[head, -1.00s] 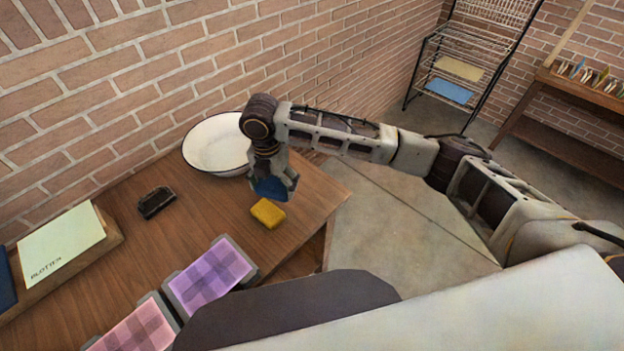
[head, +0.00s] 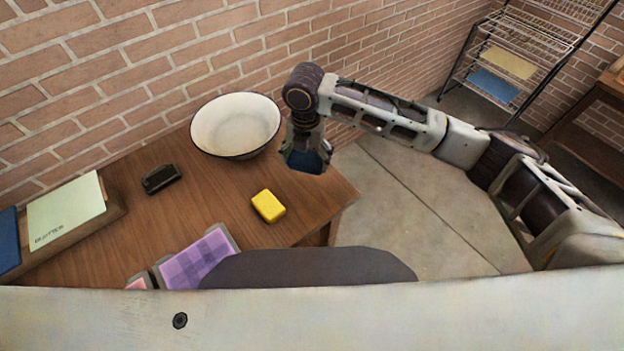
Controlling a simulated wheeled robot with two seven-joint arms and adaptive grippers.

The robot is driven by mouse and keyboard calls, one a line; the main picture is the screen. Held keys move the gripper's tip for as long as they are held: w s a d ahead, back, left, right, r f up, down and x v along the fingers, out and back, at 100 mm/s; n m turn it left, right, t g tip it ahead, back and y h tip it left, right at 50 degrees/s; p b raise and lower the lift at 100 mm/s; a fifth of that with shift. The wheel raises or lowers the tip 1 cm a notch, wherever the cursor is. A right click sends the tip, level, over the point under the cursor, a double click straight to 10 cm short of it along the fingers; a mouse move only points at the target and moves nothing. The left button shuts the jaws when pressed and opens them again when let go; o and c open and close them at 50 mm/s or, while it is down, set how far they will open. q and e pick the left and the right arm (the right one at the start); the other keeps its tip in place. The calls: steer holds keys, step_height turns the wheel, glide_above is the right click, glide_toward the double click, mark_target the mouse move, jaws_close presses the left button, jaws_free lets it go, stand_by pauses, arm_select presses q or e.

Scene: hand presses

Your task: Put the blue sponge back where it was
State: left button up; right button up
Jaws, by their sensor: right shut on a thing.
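My right gripper (head: 305,160) is shut on the blue sponge (head: 306,163), which shows dark blue between the fingers. It holds the sponge near the right end of the wooden table, to the right of the white bowl and beyond the yellow sponge. I cannot tell how high above the table it is. The sponge is partly hidden by the fingers. My left gripper is not in view.
A white enamel bowl (head: 236,124) stands at the table's back. A yellow sponge (head: 268,206) lies near the right edge of the wooden table (head: 215,190). A black object (head: 161,178), a pale pad (head: 66,211) and a purple checked pad (head: 198,260) lie further left. A wire rack (head: 508,62) stands behind.

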steer(key=shift+w+d, duration=0.1)
steer(key=shift+n, duration=0.6)
steer(key=shift+n, duration=0.3)
glide_above(307, 184)
steer(key=shift+f+p, duration=0.4)
steer(key=shift+f, duration=2.75)
steer(key=shift+f, duration=1.85)
steer(key=shift+f, duration=0.1)
